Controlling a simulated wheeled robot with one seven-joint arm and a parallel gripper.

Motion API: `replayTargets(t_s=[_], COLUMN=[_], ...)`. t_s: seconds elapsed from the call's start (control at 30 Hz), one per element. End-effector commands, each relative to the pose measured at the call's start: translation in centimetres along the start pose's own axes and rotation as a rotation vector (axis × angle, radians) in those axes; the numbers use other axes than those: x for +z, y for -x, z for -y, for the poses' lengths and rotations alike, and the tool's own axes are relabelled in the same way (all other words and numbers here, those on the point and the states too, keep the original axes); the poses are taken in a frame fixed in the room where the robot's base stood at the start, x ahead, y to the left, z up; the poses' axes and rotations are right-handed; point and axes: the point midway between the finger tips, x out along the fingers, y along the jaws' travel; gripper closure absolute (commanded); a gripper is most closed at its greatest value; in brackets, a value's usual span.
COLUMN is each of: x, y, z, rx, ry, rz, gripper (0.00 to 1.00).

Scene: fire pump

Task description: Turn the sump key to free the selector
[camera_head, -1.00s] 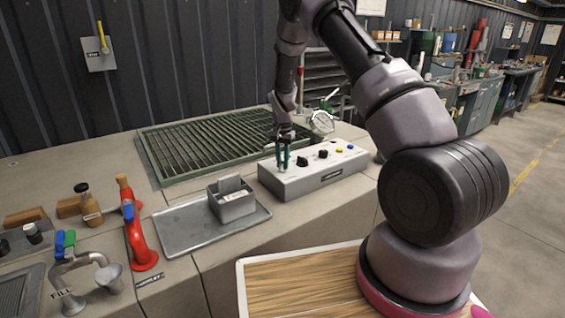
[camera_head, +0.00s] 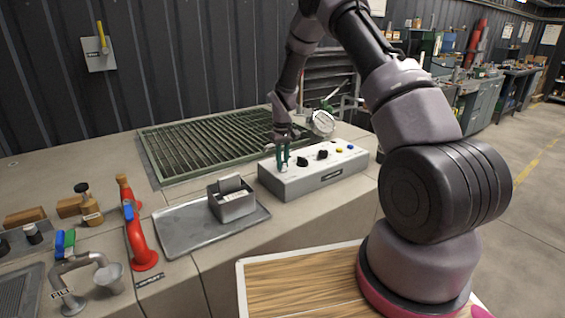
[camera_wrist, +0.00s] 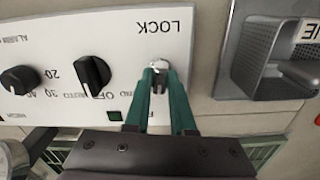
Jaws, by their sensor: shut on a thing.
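The sump key sits in the lock (camera_wrist: 158,67), a round metal lock under the word LOCK on the white control panel (camera_wrist: 120,30). My gripper (camera_wrist: 160,80) has its green fingers closed together at the lock, on the key, which they mostly hide. In the head view my gripper (camera_head: 282,165) points down at the left end of the grey control box (camera_head: 320,180).
A metal tray (camera_head: 180,240) with a grey card box (camera_head: 238,208) stands left of the control box. A green grating (camera_head: 190,150) and a gauge (camera_head: 322,122) lie behind.

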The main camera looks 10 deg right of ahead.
Motion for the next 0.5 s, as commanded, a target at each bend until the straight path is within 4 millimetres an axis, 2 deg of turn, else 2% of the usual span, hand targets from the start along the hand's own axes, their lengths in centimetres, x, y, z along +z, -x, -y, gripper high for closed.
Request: replayTargets(t_s=[0.23,0.5], x=[-0.06,-0.06], y=[0.05,0.05], z=[-0.02,-0.03], rx=[0.0,0.001], ry=[0.105,0.145], rz=[-0.002,-0.002], gripper=[1.0,1.0])
